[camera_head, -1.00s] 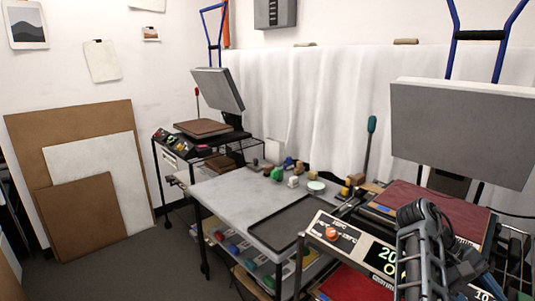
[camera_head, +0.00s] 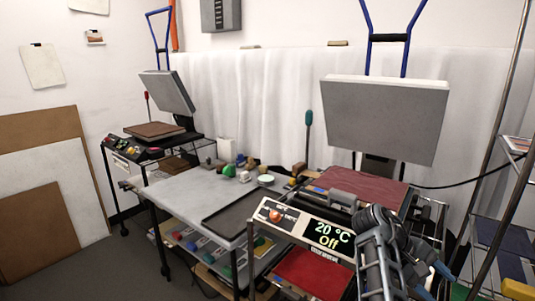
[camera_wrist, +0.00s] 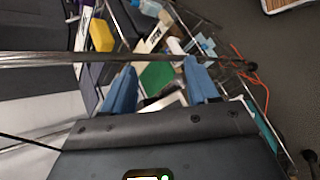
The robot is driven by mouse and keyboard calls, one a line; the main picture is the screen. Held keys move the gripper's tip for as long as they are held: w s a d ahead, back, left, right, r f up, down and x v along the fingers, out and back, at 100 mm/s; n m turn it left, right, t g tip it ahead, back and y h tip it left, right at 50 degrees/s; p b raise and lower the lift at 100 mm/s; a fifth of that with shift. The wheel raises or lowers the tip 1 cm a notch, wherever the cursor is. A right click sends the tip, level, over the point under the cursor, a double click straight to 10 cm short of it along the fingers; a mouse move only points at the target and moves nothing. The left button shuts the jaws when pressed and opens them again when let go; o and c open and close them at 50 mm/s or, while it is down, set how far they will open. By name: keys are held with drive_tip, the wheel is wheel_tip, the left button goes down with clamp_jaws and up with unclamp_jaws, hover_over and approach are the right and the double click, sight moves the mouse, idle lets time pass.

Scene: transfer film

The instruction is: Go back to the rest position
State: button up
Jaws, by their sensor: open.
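My gripper (camera_wrist: 161,82) is open in the wrist view. Its two blue fingers stand apart with nothing held between them. A metal bar (camera_wrist: 60,58) crosses the wrist view close to the fingers; I cannot tell if they touch. Past the fingers lie a green item (camera_wrist: 157,76) and a yellow block (camera_wrist: 101,35). In the head view my grey arm is at the lower right, in front of the near heat press.
The near press has a raised grey platen (camera_head: 385,118), a red lower bed (camera_head: 362,188) and a display (camera_head: 331,235) reading 20 °C Off. A wire rack (camera_head: 490,190) stands at right. A worktable (camera_head: 185,195) and a second press (camera_head: 167,92) are left. Orange cable (camera_wrist: 243,65) shows beyond my gripper.

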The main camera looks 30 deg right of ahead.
drive_tip(key=s+d+f+n+t+h, duration=0.1)
drive_tip(key=s+f+n+t+h, duration=0.2)
drive_tip(key=f+n+t+h, duration=0.35)
drive_tip(key=s+a+f+n+t+y, duration=0.1)
drive_tip(key=s+a+f+t+y, duration=0.15)
drive_tip(key=a+t, duration=0.35)
drive_tip(key=s+a+f+n+t+y, duration=0.1)
drive_tip(key=s+a+f+t+y, duration=0.2)
drive_tip(key=a, duration=0.6)
drive_tip(key=s+a+r+m+t+y+b, duration=0.1)
drive_tip(key=s+a+r+t+y, duration=0.15)
drive_tip(key=a, duration=0.45)
drive_tip(key=s+a+r+t+y, duration=0.2)
drive_tip(key=s+a+r+y, duration=0.15)
drive_tip(key=a, duration=0.25)
drive_tip(key=s+a+r+m+t, duration=0.1)
drive_tip(key=s+a+r+m, duration=0.1)
drive_tip(key=r, duration=0.3)
drive_tip(key=s+a+r+m+t+y, duration=0.1)
drive_tip(key=s+a+r+m+t, duration=0.1)
drive_tip(key=s+a+r, duration=0.2)
wheel_tip(320, 180, up, 2)
drive_tip(key=shift+s+a+r, duration=0.2)
drive_tip(key=shift+s+a, duration=0.15)
drive_tip(key=shift+a, duration=0.35)
drive_tip(key=shift+c, duration=0.2)
